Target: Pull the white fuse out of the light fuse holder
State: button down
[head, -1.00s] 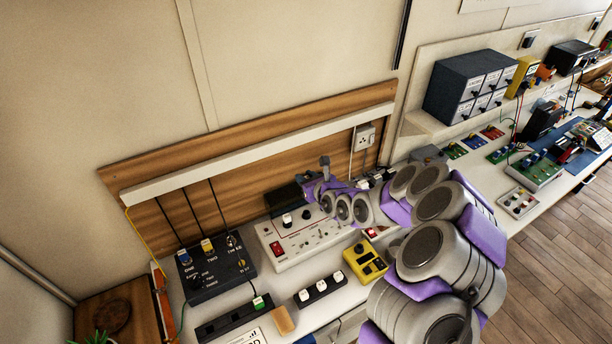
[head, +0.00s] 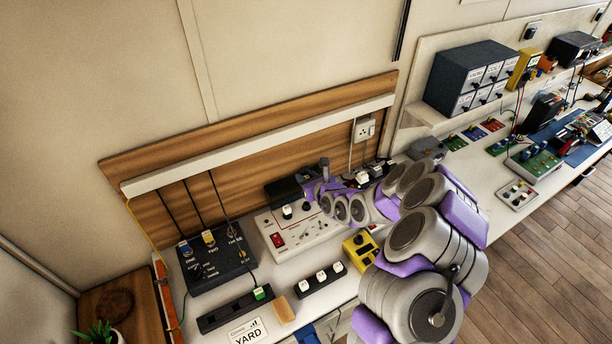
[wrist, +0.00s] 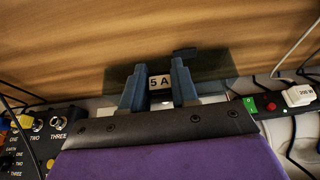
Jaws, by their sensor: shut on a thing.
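In the wrist view my gripper (wrist: 159,68) has one dark blue finger on each side of a white piece marked "5 A" (wrist: 160,82), which looks like the white fuse. The fingers are shut on it. A dark, see-through block (wrist: 212,90) is around and behind the fingers; it may be the fuse holder. I cannot tell how far the fuse sits in or out of it. In the head view my gripper (head: 306,186) is beside a dark box (head: 283,191) at the back of the bench, and the fuse is hidden there.
A white panel (head: 293,238) with a red switch lies below my gripper. A black switch box (head: 225,266) is at left, a yellow box (head: 360,250) in front. A plug marked "200 W" (wrist: 299,95) is right of the fingers. A wood board (head: 170,164) backs the bench.

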jog(key=shift+f, duration=2.25)
